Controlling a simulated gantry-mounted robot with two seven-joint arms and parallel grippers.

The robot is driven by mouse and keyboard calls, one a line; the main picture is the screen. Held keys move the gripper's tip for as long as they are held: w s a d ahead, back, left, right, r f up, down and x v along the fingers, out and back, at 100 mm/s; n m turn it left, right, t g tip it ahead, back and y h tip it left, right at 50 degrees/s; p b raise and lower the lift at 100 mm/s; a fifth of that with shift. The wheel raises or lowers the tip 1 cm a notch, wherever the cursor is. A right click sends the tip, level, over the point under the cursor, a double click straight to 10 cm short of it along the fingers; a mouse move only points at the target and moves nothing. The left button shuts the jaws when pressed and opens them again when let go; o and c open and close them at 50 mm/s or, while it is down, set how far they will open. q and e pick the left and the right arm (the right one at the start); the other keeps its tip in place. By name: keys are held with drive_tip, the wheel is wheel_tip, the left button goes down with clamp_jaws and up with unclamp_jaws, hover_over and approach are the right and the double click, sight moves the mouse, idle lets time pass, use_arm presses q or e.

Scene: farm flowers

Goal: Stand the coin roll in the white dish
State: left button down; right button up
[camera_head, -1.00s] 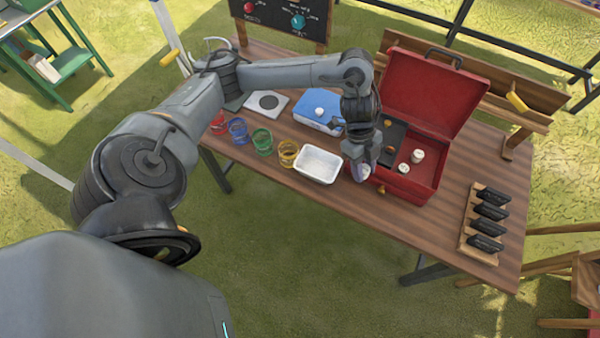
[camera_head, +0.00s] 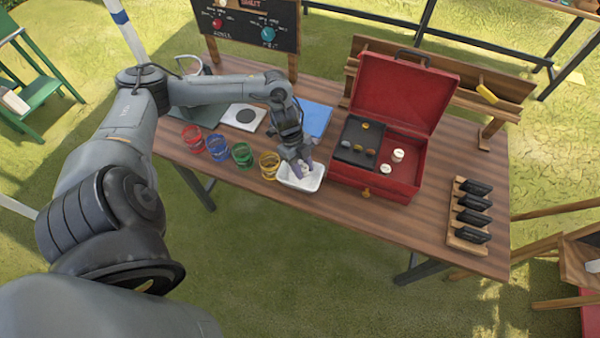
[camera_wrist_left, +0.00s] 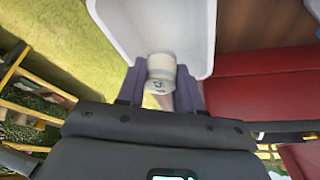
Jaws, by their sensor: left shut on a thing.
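The white dish (camera_head: 314,184) stands on the wooden table, left of the red box. My left gripper (camera_head: 304,168) is over the dish and points down into it. In the left wrist view the gripper (camera_wrist_left: 161,88) is shut on the coin roll (camera_wrist_left: 161,70), a pale cylinder with a marked end, held between the two fingers. The dish (camera_wrist_left: 112,22) shows beyond the roll in that view. I cannot tell whether the roll touches the dish floor. My right gripper is not in view.
The open red box (camera_head: 398,190) stands close right of the dish, with white rolls (camera_head: 398,155) and a dark tray (camera_head: 352,152) inside. A yellow cup (camera_head: 269,166) is close left, beside green, blue and red cups. A rack of black items (camera_head: 470,215) stands at the right. The table front is clear.

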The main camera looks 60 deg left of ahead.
sight(303, 181)
use_arm(q)
drive_tip(key=shift+s+a+f, duration=0.2)
drive_tip(key=shift+a+f, duration=0.25)
drive_tip(key=shift+a, duration=0.15)
drive_tip(key=shift+f+b, duration=0.35)
drive_tip(key=shift+f, duration=1.55)
drive_tip(key=shift+f, duration=0.15)
drive_tip(key=c, duration=1)
unclamp_jaws()
drive_tip(key=p+v, duration=0.1)
drive_tip(key=v, duration=1.1)
